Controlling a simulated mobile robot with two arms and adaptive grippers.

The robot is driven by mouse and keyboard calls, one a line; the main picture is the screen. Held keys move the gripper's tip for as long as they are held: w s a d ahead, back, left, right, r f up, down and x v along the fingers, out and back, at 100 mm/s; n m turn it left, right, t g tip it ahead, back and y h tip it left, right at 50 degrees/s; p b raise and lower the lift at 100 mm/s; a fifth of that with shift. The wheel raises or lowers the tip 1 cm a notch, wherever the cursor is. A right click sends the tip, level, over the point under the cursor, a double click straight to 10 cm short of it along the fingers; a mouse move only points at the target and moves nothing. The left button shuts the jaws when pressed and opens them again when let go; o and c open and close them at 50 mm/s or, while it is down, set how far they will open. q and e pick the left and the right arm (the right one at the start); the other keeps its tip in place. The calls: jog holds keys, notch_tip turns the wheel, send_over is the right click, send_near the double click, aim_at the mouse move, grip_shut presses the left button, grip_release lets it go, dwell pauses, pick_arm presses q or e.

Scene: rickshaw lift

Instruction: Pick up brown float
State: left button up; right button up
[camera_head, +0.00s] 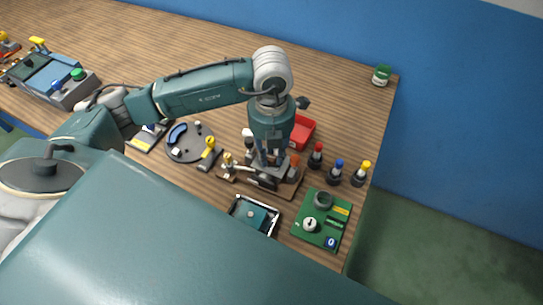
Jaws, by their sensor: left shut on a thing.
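My left gripper (268,182) reaches straight down onto a low brown board-like piece (284,190) near the middle of the table. This piece looks like the brown float, though I cannot be sure. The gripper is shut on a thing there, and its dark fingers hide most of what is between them. A small orange-brown part (295,160) shows just right of the fingers. I cannot tell whether the held piece is clear of the table. My right gripper is not in view.
A red box (302,132) stands close behind the gripper. Several dark, colour-topped bottles (334,173) stand to the right. A green board (322,220) and a dark tray (253,217) lie in front. A round dark plate (187,148) is left. The table's back right is mostly clear.

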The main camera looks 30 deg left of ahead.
pick_arm(q)
jog(key=shift+w+r, duration=0.1)
jog(key=shift+r, duration=0.45)
notch_tip(320, 180, up, 7)
jog(key=shift+b, duration=1)
notch_tip(320, 180, up, 11)
send_over(272, 157)
jog(key=shift+r, duration=0.45)
